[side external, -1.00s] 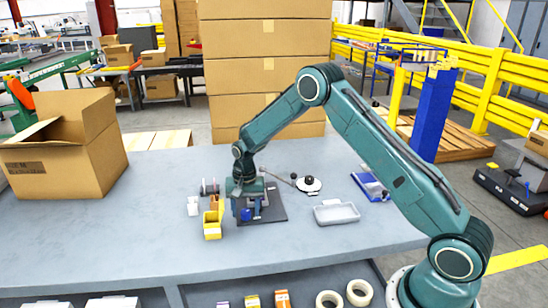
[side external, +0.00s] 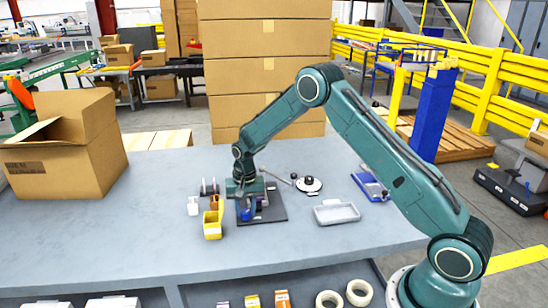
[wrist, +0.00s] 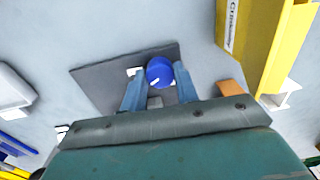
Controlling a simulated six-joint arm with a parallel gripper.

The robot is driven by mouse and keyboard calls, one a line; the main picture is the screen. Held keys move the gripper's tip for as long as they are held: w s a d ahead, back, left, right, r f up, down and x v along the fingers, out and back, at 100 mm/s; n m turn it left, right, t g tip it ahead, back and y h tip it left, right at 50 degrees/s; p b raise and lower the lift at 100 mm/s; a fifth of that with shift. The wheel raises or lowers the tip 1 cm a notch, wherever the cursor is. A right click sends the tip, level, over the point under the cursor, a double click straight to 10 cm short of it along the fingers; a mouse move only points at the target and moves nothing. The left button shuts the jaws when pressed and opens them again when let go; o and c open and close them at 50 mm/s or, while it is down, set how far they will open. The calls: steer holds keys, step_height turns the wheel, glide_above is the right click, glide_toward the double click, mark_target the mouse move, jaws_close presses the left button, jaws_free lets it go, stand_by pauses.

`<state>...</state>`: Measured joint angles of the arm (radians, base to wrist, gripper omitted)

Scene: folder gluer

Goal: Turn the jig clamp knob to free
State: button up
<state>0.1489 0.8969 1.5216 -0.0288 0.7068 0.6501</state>
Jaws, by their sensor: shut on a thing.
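The jig's dark grey plate (side external: 275,205) lies flat on the bench, and it also shows in the wrist view (wrist: 95,80). The blue round clamp knob (wrist: 159,70) stands at the plate and has a white mark on its top. In the side view the knob (side external: 247,215) shows low, under the gripper. My gripper (wrist: 160,84) points down with one finger on each side of the knob and is shut on it. The fingers partly hide the knob's sides and the jig parts behind it.
A grey tray (side external: 337,212) and a round white-and-black piece (side external: 309,184) lie to the right. The bench front is clear.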

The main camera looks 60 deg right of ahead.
mark_target(246, 211)
steer(key=n, duration=1.2)
steer(key=shift+n, duration=0.4)
stand_by(0.3)
steer(key=o, duration=1)
steer(key=shift+r, duration=0.1)
step_height(246, 211, up, 14)
steer(key=shift+w+d+f, duration=0.1)
steer(key=shift+d+f, duration=0.05)
